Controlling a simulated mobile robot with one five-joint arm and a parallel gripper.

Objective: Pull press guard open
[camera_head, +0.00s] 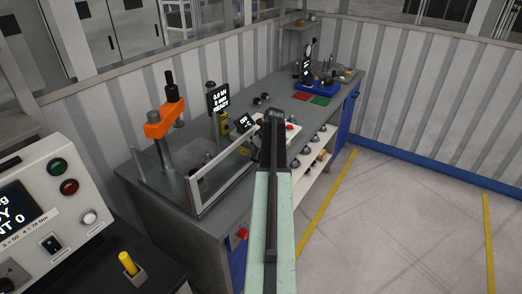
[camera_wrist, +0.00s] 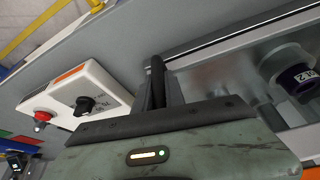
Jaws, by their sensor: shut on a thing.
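The press guard (camera_head: 222,168) is a low, pale-framed clear panel along the front of the orange-headed press (camera_head: 165,120) on the grey workbench. My gripper (camera_head: 274,116) is at the guard's right end, at the end of my pale green arm. In the wrist view my gripper's dark finger (camera_wrist: 157,82) stands at the end of the guard's rail (camera_wrist: 240,36). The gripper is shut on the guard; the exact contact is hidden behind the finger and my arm. A dark cylinder with a white label (camera_wrist: 294,78) shows behind the rail.
A white control box (camera_wrist: 92,92) with a red button and black knob sits close beside my gripper. A black display (camera_head: 218,98) stands behind the guard. A console (camera_head: 55,205) is at left. Floor right of the bench (camera_head: 400,220) is clear.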

